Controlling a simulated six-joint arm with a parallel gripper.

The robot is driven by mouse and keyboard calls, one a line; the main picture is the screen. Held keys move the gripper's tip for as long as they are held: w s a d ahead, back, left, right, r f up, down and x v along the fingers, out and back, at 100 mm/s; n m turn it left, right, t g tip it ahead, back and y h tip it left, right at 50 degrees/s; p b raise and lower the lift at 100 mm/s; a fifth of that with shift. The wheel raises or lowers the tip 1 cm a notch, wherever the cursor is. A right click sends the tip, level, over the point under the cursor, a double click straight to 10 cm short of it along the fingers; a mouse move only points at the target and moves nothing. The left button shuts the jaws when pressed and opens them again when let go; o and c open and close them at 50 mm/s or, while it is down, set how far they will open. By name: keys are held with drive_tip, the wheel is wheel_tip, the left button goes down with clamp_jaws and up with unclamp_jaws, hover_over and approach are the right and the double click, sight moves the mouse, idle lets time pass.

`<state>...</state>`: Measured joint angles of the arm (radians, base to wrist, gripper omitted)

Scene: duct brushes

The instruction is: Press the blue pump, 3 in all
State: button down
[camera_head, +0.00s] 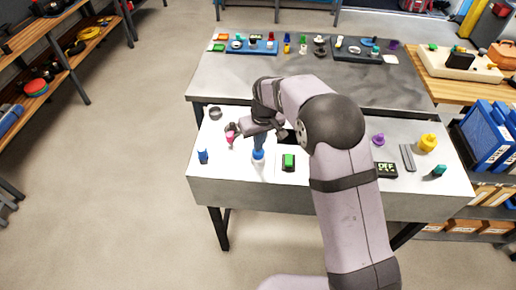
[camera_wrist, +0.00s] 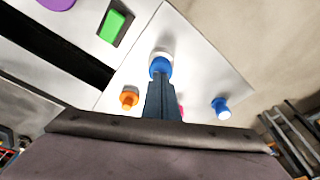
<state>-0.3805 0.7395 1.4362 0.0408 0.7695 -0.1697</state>
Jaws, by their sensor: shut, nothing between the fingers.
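A blue pump with a round blue top on a white base (camera_head: 258,159) stands near the front of the white worktop. It also shows in the wrist view (camera_wrist: 160,66), just past my fingertips. My gripper (camera_head: 259,146) is shut and empty, pointing down over the blue top; in the wrist view its fingers (camera_wrist: 162,86) end right at it. I cannot tell whether they touch. A second, smaller blue object (camera_head: 203,156) stands to the left, and in the wrist view it is at the right (camera_wrist: 221,107).
A green button block (camera_head: 288,161) is close on the right. A pink object (camera_head: 230,138) stands behind on the left; an orange one (camera_wrist: 129,97) shows in the wrist view. A purple object (camera_head: 378,140) and yellow one (camera_head: 428,143) stand farther right. The front-left worktop is mostly clear.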

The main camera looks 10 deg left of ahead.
drive_tip(key=shift+r+p, duration=1.95)
drive_tip(key=shift+r, duration=0.9)
drive_tip(key=shift+w+m, duration=0.15)
drive_tip(key=shift+m, duration=0.15)
drive_tip(key=s+d+f, duration=0.1)
drive_tip(key=s+f, duration=0.1)
drive_tip(key=s+d+f+g, duration=0.1)
drive_tip(key=s+f, duration=0.1)
drive_tip(key=s, duration=0.1)
drive_tip(key=s+d+f+g, duration=0.1)
drive_tip(key=s+f, duration=0.1)
drive_tip(key=s, duration=0.1)
drive_tip(key=shift+d+f+m+h, duration=0.1)
drive_tip(key=shift+d+m+h, duration=0.1)
drive_tip(key=shift+m+h, duration=0.15)
drive_tip(key=s+d+r+m+g, duration=0.1)
drive_tip(key=s+d, duration=0.4)
drive_tip(key=s, duration=0.3)
drive_tip(key=s+d+r+m+g, duration=0.1)
drive_tip(key=s+d+r, duration=0.1)
drive_tip(key=s+d, duration=0.35)
drive_tip(key=s+d+r+m, duration=0.1)
drive_tip(key=s+d, duration=0.3)
drive_tip(key=s, duration=0.6)
drive_tip(key=w+d+r+m+t, duration=0.1)
drive_tip(key=w+d+r+t, duration=0.1)
drive_tip(key=w+d+r, duration=0.1)
drive_tip(key=shift+r+m, duration=0.35)
drive_tip(key=shift+r, duration=0.35)
